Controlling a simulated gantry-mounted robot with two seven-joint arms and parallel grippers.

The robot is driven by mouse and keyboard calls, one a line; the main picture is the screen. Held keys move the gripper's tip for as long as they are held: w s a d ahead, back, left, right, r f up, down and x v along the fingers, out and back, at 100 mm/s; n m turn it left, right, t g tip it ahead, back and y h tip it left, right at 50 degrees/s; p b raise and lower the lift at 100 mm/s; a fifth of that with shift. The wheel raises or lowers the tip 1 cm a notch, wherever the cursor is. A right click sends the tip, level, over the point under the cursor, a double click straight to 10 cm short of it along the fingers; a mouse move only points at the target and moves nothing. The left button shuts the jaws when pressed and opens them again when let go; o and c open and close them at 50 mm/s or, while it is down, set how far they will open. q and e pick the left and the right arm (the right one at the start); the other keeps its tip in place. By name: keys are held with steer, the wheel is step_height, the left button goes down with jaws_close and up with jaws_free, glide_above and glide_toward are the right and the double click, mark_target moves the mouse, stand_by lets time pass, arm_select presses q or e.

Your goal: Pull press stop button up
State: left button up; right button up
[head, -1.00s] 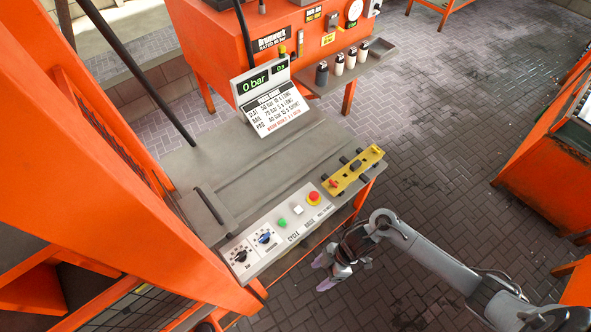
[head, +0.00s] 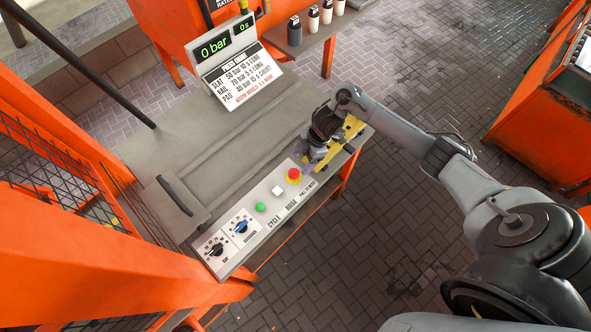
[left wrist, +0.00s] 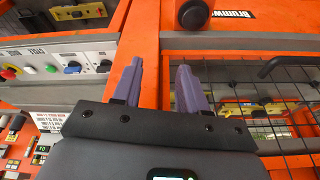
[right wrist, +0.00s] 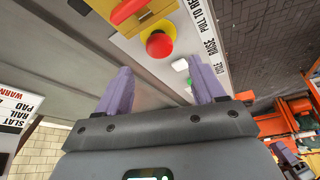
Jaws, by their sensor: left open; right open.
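The red stop button (head: 294,174) with its yellow collar sits at the far end of the grey control panel. It also shows in the right wrist view (right wrist: 159,45), ahead of the fingers and roughly between their lines. My right gripper (head: 307,158) is beside the button over the panel's end; its purple fingers (right wrist: 163,90) are open, empty and apart from the button. My left gripper (left wrist: 160,80) is open and empty, facing orange framework; it is not seen in the head view. The button shows small at the left edge of the left wrist view (left wrist: 8,73).
A green button (head: 260,208), a white button (head: 278,191) and two dials (head: 240,226) line the panel. A yellow bracket (head: 350,130) lies just beyond the stop button, partly behind my right gripper. A display (head: 228,50) reads 0 bar. Orange mesh framework stands at left.

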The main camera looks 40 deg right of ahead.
mark_target(294, 172)
arm_select(q)
steer(key=shift+d+f+b, duration=0.2)
steer(key=shift+f+b, duration=0.2)
steer(key=shift+f, duration=0.05)
arm_select(e)
steer(key=x, duration=0.6)
steer(key=shift+f, duration=0.3)
